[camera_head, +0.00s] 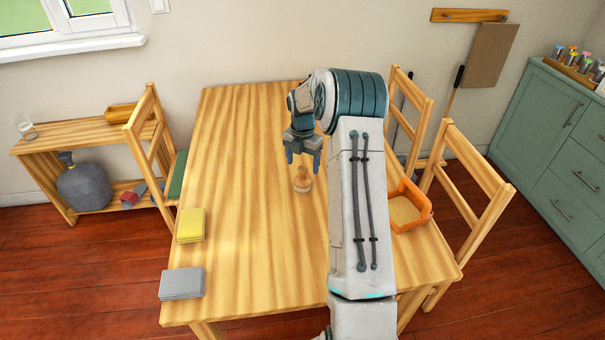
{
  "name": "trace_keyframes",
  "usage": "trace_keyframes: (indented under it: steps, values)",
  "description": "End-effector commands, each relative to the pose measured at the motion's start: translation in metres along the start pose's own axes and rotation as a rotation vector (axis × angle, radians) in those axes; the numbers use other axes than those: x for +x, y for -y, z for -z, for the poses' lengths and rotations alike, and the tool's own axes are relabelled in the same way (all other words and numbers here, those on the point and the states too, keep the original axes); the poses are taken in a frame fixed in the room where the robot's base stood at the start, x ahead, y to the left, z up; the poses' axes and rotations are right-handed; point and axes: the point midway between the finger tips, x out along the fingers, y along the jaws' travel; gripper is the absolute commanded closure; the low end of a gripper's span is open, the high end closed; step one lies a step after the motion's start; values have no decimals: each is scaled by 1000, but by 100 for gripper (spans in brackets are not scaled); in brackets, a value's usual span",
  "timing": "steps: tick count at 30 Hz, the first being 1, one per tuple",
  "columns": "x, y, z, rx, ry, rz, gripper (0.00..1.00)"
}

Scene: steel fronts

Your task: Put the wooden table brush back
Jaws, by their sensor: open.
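A small wooden piece with a narrow upper part and a wider, paler base (302,181) stands on the table; it looks like the wooden table brush, but it is too small to be sure. My gripper (303,160) is above it, pointing down with its fingers apart and nothing between them. The fingertips appear just above the top of the piece; I cannot tell the exact gap. My arm hides part of the table to the right.
The wooden table (250,240) holds a yellow stack (191,225), a grey stack (182,284) and an orange tray (424,213). Chairs stand at both sides. A low shelf (62,142) is at left, a wall rail (469,15) and green cabinet (550,130) at right. The table's far left is clear.

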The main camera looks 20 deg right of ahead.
Motion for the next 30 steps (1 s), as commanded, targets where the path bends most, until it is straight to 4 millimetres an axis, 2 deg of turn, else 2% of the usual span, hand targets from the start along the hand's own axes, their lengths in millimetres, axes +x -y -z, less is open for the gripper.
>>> trace_keyframes:
  steps: [3, 6, 11, 14, 17, 22, 30]
  values:
    - [-25, 0, -1, 1, 3, -2, 26]
    - [-41, 0, 0, 0, 2, -1, 26]
    - [-56, 0, 1, 3, 1, -1, 26]
    - [-67, -1, 9, 42, 9, -1, 26]
    - [-87, -1, 29, 150, 27, -2, 26]
    - [-129, 7, 85, 454, 68, -21, 26]
    - [-175, 44, 176, 993, 95, -99, 26]
